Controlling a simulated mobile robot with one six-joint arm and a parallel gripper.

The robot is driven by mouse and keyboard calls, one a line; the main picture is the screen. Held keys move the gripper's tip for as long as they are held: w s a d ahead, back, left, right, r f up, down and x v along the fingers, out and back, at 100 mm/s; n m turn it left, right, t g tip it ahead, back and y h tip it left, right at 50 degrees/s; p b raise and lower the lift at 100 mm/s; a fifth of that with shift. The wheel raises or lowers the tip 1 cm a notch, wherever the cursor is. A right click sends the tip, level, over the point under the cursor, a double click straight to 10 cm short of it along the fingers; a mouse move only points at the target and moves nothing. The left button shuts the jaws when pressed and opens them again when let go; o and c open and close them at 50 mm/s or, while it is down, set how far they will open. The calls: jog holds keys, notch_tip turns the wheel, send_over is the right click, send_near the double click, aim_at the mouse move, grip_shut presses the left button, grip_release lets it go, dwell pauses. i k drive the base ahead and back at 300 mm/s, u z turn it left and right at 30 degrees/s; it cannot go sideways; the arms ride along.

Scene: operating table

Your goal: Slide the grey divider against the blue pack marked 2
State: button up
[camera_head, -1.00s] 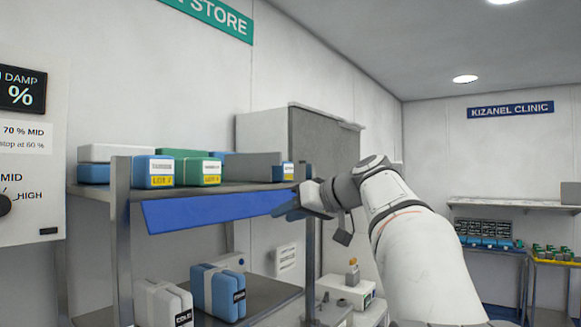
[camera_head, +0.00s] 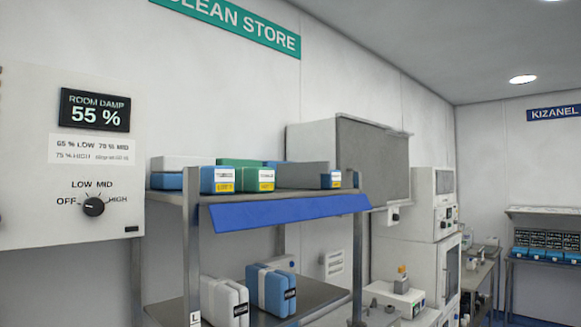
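The grey divider (camera_head: 303,175) stands on the upper shelf (camera_head: 352,190), right of the green pack (camera_head: 255,180) and left of a small blue pack (camera_head: 331,180). A larger blue pack (camera_head: 217,181) with a white and yellow label sits at the left, beside the green pack. The label numbers are too small to read surely, so I cannot tell which blue pack is marked 2. Some packs behind are partly hidden. My gripper is not in view.
A sloping blue panel (camera_head: 285,209) runs along the shelf's front edge. A white pack (camera_head: 225,300) and a blue pack (camera_head: 271,290) stand on the lower shelf. A wall panel with a dial (camera_head: 93,206) is at left; a grey-fronted cabinet (camera_head: 372,160) is behind right.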

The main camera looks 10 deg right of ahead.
aim_at(299, 176)
jog(key=k, duration=1.05)
jog(key=z, duration=0.45)
jog(key=i, duration=1.8)
jog(key=u, duration=0.4)
